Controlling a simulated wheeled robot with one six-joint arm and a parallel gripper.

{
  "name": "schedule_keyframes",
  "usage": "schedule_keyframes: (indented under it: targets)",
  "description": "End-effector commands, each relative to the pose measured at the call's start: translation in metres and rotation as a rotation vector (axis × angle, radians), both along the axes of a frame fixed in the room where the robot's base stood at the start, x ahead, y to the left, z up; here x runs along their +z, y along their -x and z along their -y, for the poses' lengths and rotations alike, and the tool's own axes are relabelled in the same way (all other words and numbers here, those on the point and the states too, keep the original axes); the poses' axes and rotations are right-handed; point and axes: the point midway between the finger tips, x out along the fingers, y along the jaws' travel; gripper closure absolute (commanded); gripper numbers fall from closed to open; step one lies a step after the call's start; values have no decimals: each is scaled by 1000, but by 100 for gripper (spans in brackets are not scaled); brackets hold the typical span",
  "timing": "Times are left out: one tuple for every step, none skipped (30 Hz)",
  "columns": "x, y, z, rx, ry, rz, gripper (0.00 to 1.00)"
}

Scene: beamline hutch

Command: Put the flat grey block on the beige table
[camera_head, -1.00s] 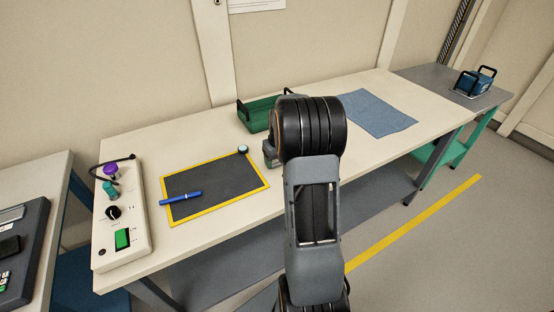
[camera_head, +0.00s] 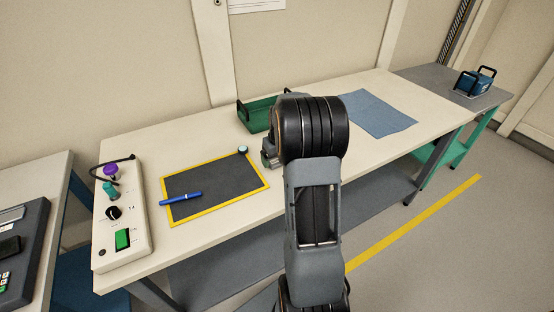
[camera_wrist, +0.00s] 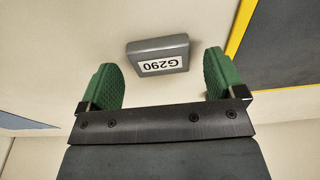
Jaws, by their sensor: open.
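The flat grey block (camera_wrist: 158,55), with a white label reading G290 upside down, appears to rest on the beige table (camera_wrist: 50,45) in the wrist view. My gripper (camera_wrist: 160,66) has green ridged fingers spread apart. The block shows between and just beyond the fingertips, with a gap on each side, and is not held. In the head view the beige table (camera_head: 140,152) runs along the wall. There my arm hides the block and most of my gripper.
The table also bears a control box (camera_head: 128,225), a yellow-edged dark mat (camera_head: 225,188) with a blue pen (camera_head: 181,200), a green tray (camera_head: 257,113) behind my arm and a blue cloth (camera_head: 375,113). A grey table (camera_head: 430,72) adjoins at right.

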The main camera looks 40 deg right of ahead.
Motion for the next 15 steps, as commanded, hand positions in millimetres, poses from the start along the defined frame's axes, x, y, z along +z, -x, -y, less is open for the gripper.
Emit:
schedule_keyframes:
  targets:
    - [10, 1, 0, 0, 3, 5, 11]
    - [16, 2, 0, 0, 3, 4, 11]
    - [24, 3, 0, 0, 3, 5, 11]
    - [30, 4, 0, 0, 3, 5, 11]
    - [36, 5, 0, 0, 4, 5, 11]
    - [44, 6, 0, -1, 2, 4, 11]
    - [50, 7, 0, 0, 4, 5, 11]
    - [55, 8, 0, 0, 4, 5, 11]
    - [62, 9, -1, -1, 2, 5, 11]
    - [68, 10, -1, -1, 2, 4, 11]
    - [73, 10, -1, -1, 2, 4, 11]
    - [78, 11, -1, -1, 2, 4, 11]
    - [82, 12, -1, -1, 2, 3, 11]
    - [87, 13, -1, -1, 2, 3, 11]
    - [91, 13, -1, -1, 2, 4, 11]
